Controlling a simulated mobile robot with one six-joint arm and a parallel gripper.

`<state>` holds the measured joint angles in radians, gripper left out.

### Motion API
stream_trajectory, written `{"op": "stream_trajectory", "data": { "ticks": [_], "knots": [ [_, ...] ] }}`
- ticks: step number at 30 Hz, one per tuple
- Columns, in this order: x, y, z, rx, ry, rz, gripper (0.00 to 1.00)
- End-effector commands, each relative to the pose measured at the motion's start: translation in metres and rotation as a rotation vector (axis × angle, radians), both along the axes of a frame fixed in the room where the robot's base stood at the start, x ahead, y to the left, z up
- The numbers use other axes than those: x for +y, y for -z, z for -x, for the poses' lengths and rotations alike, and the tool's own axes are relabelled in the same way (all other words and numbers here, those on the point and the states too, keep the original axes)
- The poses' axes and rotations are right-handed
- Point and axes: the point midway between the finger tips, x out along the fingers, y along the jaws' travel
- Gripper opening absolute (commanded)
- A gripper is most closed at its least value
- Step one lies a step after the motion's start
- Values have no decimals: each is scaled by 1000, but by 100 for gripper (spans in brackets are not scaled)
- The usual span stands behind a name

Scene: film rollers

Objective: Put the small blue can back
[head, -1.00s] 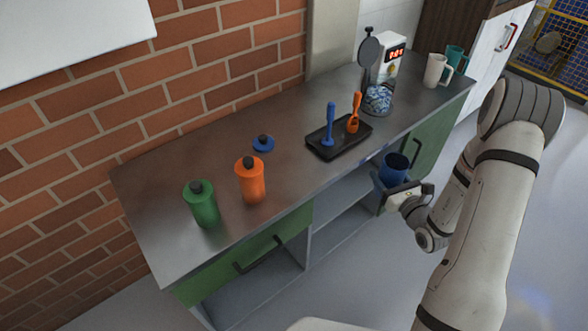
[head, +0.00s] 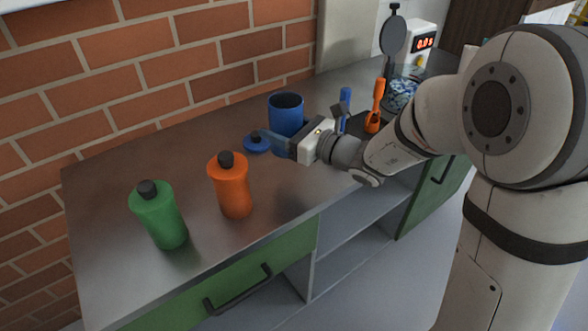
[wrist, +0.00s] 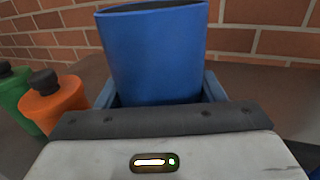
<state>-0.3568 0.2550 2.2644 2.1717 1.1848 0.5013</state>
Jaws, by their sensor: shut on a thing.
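The small blue can (head: 286,116) is open at the top and upright, over the back part of the counter near the brick wall. My gripper (head: 278,146) is shut on it. In the wrist view the blue can (wrist: 155,55) stands between my two fingers, dark inside.
An orange bottle (head: 232,186) and a green bottle (head: 160,216) stand on the counter (head: 105,187) to the left. A blue tool (head: 345,104) and an orange tool (head: 375,104) stand right, partly behind my arm. A device with a red display (head: 424,44) is at the back right.

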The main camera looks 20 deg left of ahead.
Motion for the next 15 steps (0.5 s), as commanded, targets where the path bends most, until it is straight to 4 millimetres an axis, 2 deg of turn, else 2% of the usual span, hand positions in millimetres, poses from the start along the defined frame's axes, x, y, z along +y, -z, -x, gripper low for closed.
{"op": "stream_trajectory", "data": {
  "ticks": [1,4,11,15],
  "knots": [
    [-2,14,-2,5,5,1,25],
    [-5,33,-4,6,12,1,25],
    [-9,52,-7,1,21,1,25],
    [-10,71,-8,3,24,0,25]
  ]
}}
